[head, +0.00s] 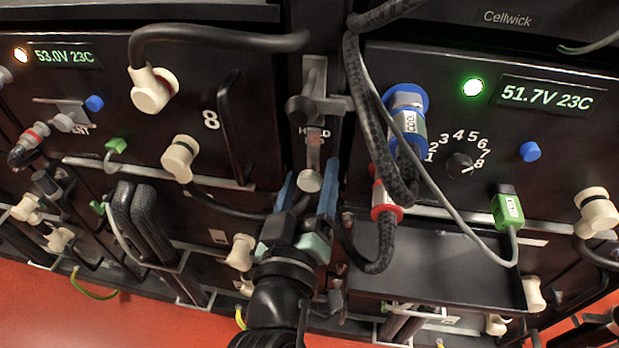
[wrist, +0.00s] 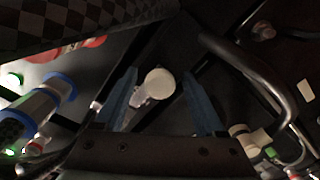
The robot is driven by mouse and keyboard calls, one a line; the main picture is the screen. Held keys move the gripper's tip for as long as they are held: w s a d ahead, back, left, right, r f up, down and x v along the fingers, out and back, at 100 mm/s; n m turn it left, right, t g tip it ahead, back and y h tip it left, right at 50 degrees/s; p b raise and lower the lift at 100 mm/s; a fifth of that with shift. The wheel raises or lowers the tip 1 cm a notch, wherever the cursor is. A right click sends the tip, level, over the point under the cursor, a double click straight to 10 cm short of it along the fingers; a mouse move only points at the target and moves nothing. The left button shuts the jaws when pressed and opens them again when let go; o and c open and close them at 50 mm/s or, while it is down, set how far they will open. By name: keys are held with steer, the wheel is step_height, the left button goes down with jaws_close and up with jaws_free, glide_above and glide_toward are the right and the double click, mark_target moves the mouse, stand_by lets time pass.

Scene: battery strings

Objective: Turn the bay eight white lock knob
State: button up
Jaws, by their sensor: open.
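The white lock knob (head: 310,182) is a small pale round cap low on the metal latch strip (head: 315,75) right of the bay marked 8 (head: 210,120). In the wrist view the knob (wrist: 160,82) faces me, with a pale stem or tab running down-left from it. My gripper (head: 309,170) comes up from below with its two blue fingers open, one on each side of the knob. In the wrist view my gripper (wrist: 159,73) shows dark gaps between the knob and both fingers. A "HOLD" label lies partly hidden behind the latch.
A thick braided cable (head: 368,110) hangs close on the right, near a blue connector (head: 405,110). A black tray (head: 435,265) juts out at lower right.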

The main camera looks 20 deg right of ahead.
steer(key=v, duration=1.3)
stand_by(0.4)
steer(key=w+a+r+m+t+y, duration=0.1)
steer(key=w+r+t+y, duration=0.15)
steer(key=r, duration=0.55)
steer(key=w+a+r+t+y+p, duration=0.1)
steer(key=w+a+r+t, duration=0.2)
steer(key=r, duration=0.6)
steer(key=w+r+m+t+y, duration=0.15)
steer(key=w+r, duration=0.25)
steer(key=r, duration=0.4)
steer(key=s+a+r+n+t+y+p, duration=0.1)
steer(key=s+r+t+y+p, duration=0.1)
steer(key=r+p, duration=1.7)
steer(key=s+a+r+n+t+y+p, duration=0.1)
steer(key=s+a+r+t+y+p, duration=0.1)
steer(key=r+p, duration=1.7)
step_height(320, 180, up, 15)
steer(key=shift+s+a+f+n+t+y, duration=0.3)
steer(key=shift+t+y, duration=0.2)
steer(key=shift+t, duration=0.2)
steer(key=shift+w+d, duration=0.1)
